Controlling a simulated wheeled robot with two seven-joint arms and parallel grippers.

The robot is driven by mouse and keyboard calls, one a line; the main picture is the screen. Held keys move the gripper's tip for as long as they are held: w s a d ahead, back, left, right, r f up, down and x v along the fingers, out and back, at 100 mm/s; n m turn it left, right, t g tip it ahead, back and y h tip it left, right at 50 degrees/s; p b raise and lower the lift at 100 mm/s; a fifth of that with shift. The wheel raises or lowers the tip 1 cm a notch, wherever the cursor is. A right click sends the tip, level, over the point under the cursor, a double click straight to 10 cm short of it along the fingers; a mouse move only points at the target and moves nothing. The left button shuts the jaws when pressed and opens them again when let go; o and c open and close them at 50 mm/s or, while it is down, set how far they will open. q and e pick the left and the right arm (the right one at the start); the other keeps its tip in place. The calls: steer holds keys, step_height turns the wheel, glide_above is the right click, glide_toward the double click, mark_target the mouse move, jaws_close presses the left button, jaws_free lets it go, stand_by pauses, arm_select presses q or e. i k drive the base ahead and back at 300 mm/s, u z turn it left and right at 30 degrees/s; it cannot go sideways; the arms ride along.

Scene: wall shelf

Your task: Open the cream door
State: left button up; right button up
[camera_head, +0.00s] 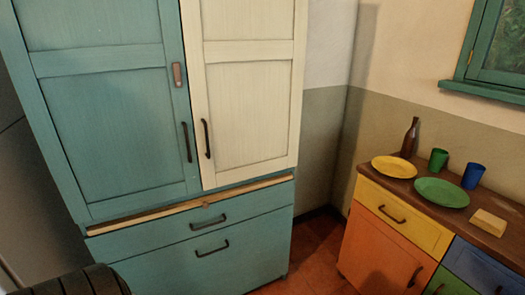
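The cream door (248,85) is the right-hand upper door of a tall cabinet, beside a teal door (100,110). It looks shut, flush with the teal door. Its dark upright bar handle (206,138) is on its left edge, close to the teal door's own dark handle (187,142). The top of the cream door is cut off by the picture. Neither my left nor my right gripper shows in the view.
Below the doors are a thin pale ledge (160,214) and teal fronts with dark handles. At right, a low sideboard holds a yellow plate (394,167), a green plate (441,193), cups and a bottle (410,138). Red-brown floor (312,260) lies between them.

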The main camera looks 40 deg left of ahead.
mark_target(245, 59)
steer(key=z, duration=0.55)
steer(key=i, duration=0.85)
steer(key=u, duration=0.35)
